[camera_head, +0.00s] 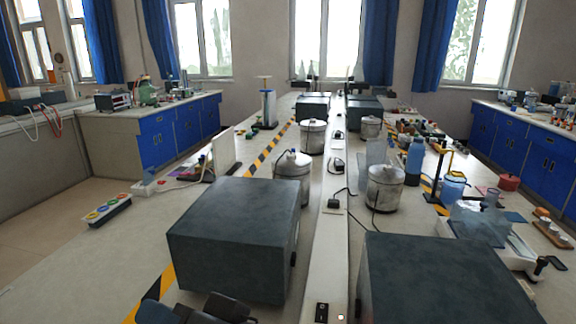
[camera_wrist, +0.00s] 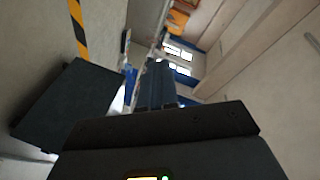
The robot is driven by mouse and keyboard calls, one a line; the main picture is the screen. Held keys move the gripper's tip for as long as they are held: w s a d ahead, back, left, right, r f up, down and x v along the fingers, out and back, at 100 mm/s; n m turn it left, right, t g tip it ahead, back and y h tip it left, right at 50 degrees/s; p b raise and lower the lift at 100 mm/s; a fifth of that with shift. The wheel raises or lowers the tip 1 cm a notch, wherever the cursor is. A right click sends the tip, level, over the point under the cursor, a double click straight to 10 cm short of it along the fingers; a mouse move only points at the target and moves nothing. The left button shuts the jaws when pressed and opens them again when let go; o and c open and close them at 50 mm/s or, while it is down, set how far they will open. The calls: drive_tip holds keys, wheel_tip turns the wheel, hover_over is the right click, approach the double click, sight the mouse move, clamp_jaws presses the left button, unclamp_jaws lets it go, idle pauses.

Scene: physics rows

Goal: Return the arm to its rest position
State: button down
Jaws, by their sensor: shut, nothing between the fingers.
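My gripper (camera_wrist: 158,72) shows in the wrist view, its dark fingers together with nothing between them. It points out over the bench along its length and touches nothing that I can see. In the head view, only a dark part of my arm shows at the bottom edge, left of centre, close to the near grey box (camera_head: 232,236). The same kind of dark box (camera_wrist: 72,100) shows at the left of the wrist view, beside my gripper. The rest of my arm is hidden.
Another grey box (camera_head: 435,285) stands at the right front. Metal pots (camera_head: 293,172) and a white socket strip (camera_head: 325,250) run along the middle. A switch block with coloured knobs (camera_head: 106,210) lies at the left. The left front bench top is mostly clear.

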drive_tip(key=s+d+f+m+t+h, duration=0.4)
drive_tip(key=s+d+f+h, duration=0.15)
drive_tip(key=d, duration=0.45)
drive_tip(key=s+d+f+m+t+h, duration=0.35)
drive_tip(key=d+f, duration=0.25)
drive_tip(key=d, duration=0.3)
drive_tip(key=s+d+n+h, duration=0.5)
drive_tip(key=s+d+n, duration=0.1)
drive_tip(key=s+d, duration=1)
drive_tip(key=s, duration=0.3)
drive_tip(key=shift+d+f+n, duration=0.15)
drive_tip(key=shift+d+n, duration=0.2)
drive_tip(key=shift+d, duration=0.05)
